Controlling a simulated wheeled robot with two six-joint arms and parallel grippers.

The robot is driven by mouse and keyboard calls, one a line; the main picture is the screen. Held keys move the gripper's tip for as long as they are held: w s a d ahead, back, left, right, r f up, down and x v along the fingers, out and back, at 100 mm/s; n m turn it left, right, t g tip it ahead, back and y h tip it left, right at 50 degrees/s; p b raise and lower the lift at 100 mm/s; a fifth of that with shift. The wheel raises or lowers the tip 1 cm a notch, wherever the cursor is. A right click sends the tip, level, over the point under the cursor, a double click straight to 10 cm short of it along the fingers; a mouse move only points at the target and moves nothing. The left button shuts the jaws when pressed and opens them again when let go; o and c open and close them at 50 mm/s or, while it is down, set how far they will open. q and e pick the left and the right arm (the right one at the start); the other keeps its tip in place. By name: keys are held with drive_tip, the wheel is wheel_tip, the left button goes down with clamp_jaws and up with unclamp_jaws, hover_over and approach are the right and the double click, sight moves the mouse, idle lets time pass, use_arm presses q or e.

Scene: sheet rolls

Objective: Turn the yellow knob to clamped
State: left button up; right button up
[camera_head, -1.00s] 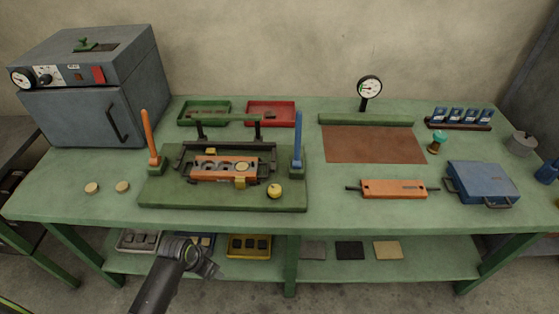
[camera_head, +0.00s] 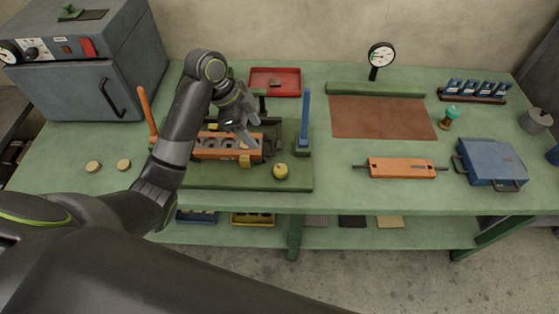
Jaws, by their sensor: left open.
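The yellow knob (camera_head: 280,171) sits at the front right of the green fixture base (camera_head: 220,181), with a dark spot on its top. My left gripper (camera_head: 248,138) is open above the orange block (camera_head: 227,149) in the fixture, up and to the left of the knob and apart from it. My left arm hides the left part of the fixture. The knob's setting marks are too small to tell. My right gripper is not in view.
A blue lever (camera_head: 305,122) stands right of the fixture and an orange lever (camera_head: 147,110) left of it. An orange roller block (camera_head: 401,168) and a blue case (camera_head: 490,163) lie to the right. The bench between knob and roller block is clear.

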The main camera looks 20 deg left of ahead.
sight(280, 169)
use_arm(q)
drive_tip(key=p+x, duration=0.1)
drive_tip(key=x, duration=1.6)
drive_tip(key=shift+s, duration=0.15)
drive_tip(key=c, duration=1)
